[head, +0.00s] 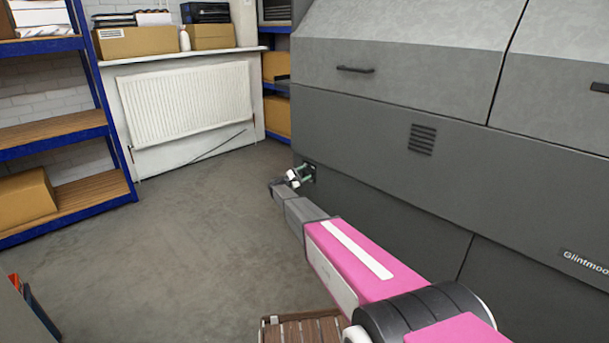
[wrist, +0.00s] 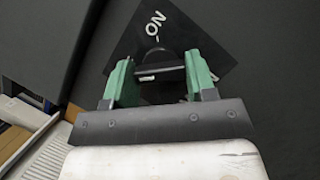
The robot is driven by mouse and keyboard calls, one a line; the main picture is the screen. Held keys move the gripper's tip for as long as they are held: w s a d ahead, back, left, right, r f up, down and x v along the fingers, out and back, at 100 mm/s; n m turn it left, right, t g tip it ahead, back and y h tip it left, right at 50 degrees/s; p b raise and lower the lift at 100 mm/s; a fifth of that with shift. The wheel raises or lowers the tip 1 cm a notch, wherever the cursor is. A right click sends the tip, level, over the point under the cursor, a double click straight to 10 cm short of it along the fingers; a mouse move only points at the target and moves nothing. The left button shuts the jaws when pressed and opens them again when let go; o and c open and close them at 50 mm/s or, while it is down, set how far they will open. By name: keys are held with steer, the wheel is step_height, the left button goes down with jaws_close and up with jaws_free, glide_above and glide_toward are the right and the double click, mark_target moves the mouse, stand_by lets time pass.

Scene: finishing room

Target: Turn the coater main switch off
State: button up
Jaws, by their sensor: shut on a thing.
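The coater is the large dark grey machine (head: 380,110) filling the right of the head view. Its main switch (wrist: 158,72) is a dark knob on a black plate (wrist: 205,48) marked "ON" in white, seen tilted in the wrist view. My gripper (wrist: 160,80) has green fingers, one on each side of the knob, and is shut on it. In the head view my gripper (head: 301,174) reaches the plate near the left end of the machine's front. The fingers hide part of the plate, and I cannot read any other marking.
A white radiator (head: 185,103) hangs on the back wall, with boxes on the shelf above. A blue-framed shelf unit (head: 60,135) stands at the left. A wooden slatted top (head: 305,330) is at the bottom, beside my arm. The grey floor (head: 180,240) between is clear.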

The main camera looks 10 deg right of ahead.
steer(key=o, duration=0.9)
steer(key=shift+o, duration=0.2)
steer(key=shift+a+f, duration=0.1)
steer(key=shift+a, duration=0.05)
steer(key=v, duration=1)
steer(key=shift+a, duration=0.25)
steer(key=shift+s, duration=0.1)
